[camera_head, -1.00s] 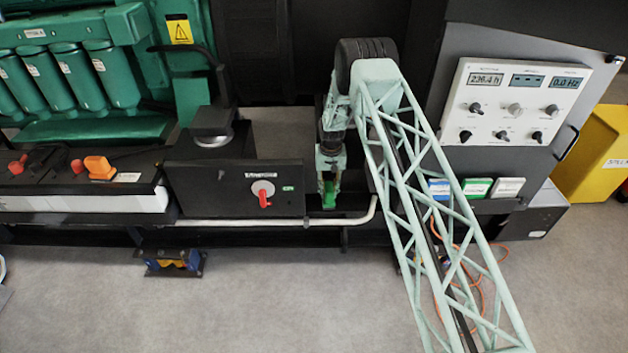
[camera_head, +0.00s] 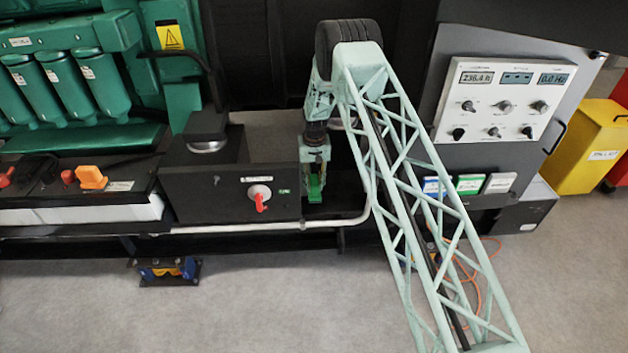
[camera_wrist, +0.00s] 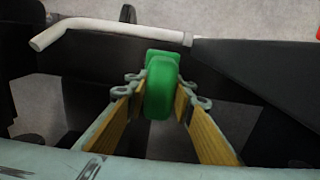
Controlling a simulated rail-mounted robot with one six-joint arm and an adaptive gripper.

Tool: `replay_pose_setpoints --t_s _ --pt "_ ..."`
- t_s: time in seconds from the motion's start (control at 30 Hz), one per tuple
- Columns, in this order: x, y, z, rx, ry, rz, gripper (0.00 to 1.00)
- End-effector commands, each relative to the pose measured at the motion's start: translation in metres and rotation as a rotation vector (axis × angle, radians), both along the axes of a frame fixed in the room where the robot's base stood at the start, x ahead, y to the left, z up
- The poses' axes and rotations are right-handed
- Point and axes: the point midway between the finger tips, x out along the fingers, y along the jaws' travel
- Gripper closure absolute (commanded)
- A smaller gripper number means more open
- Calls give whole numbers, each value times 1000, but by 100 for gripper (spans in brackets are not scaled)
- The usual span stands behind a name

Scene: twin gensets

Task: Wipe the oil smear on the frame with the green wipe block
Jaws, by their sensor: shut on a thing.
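My gripper (camera_head: 315,180) points down over the black frame, just right of the black box with the red switch. It is shut on the green wipe block (camera_head: 315,189). In the wrist view the block (camera_wrist: 162,88) sits between the two wood-coloured fingers of my gripper (camera_wrist: 161,100). The block is low over the dark frame (camera_wrist: 95,55); I cannot tell whether it touches it. I see no oil smear in either view; it may be hidden under the block or too dark to make out.
A black box with a red rotary switch (camera_head: 259,198) stands close on the left. A white pipe (camera_head: 270,224) runs along the front edge of the frame. The control panel (camera_head: 505,105) is on the right, with small labelled boxes (camera_head: 470,184) below it. Grey floor (camera_head: 260,300) lies in front.

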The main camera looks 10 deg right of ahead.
Motion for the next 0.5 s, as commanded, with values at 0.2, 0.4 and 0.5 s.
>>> replay_pose_setpoints --t_s 0.2,0.4,0.5 --pt "-1 0 19 0 1 0 91" --pt "-1 0 27 0 1 0 91" --pt "-1 0 27 0 1 0 91"
